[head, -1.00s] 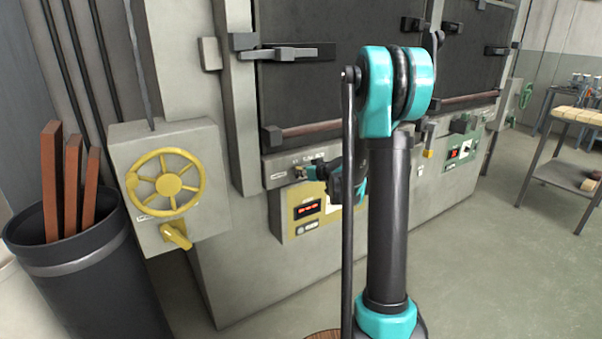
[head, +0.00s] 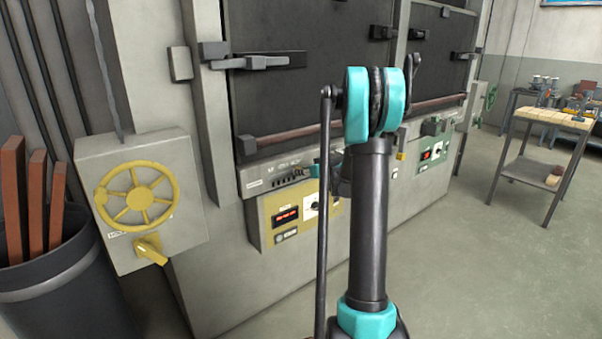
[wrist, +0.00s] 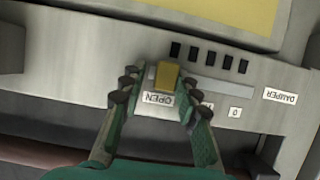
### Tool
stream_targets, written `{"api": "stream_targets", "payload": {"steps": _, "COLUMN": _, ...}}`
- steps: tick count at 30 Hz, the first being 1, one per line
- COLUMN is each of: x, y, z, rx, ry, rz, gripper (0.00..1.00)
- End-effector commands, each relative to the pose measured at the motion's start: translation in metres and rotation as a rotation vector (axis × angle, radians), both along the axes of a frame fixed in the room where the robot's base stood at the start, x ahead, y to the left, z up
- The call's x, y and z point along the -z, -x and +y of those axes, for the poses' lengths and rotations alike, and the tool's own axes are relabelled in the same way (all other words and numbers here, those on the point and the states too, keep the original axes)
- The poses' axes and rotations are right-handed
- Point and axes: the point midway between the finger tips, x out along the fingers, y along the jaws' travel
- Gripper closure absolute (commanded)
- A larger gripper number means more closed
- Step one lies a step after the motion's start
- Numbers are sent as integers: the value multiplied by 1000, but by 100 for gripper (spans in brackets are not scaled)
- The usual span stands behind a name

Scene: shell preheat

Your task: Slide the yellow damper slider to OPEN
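The yellow damper slider (wrist: 167,76) sits at the left end of its slot (wrist: 222,86) in the wrist view, right beside the OPEN label (wrist: 158,98). That view is upside down. My gripper (wrist: 160,82) is open, with a green finger on each side of the slider. A gap shows between the slider and each finger. The DAMPER label (wrist: 280,96) is at the right of the slot. In the head view the damper strip (head: 275,178) is under the left oven door.
A yellow control panel (head: 286,220) with a red display lies below the strip. A yellow handwheel (head: 137,195) is on a grey box at left, beside a dark bin (head: 65,290) of red-brown bars. A table (head: 560,120) stands at right, with open floor before it.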

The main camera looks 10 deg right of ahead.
Motion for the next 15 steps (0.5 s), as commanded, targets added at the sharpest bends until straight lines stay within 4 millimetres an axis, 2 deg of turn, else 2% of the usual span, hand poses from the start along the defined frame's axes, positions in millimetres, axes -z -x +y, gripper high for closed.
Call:
{"api": "stream_targets", "payload": {"steps": 2, "x": 0, "y": 0, "z": 0, "rx": 0, "ry": 0, "rz": 0, "gripper": 59}}
{"api": "stream_targets", "payload": {"steps": 11, "x": 0, "y": 2, "z": 1, "rx": -2, "ry": 0, "rz": 1, "gripper": 59}}
{"api": "stream_targets", "payload": {"steps": 15, "x": -4, "y": 11, "z": -4, "rx": -1, "ry": -1, "rz": 1, "gripper": 59}}
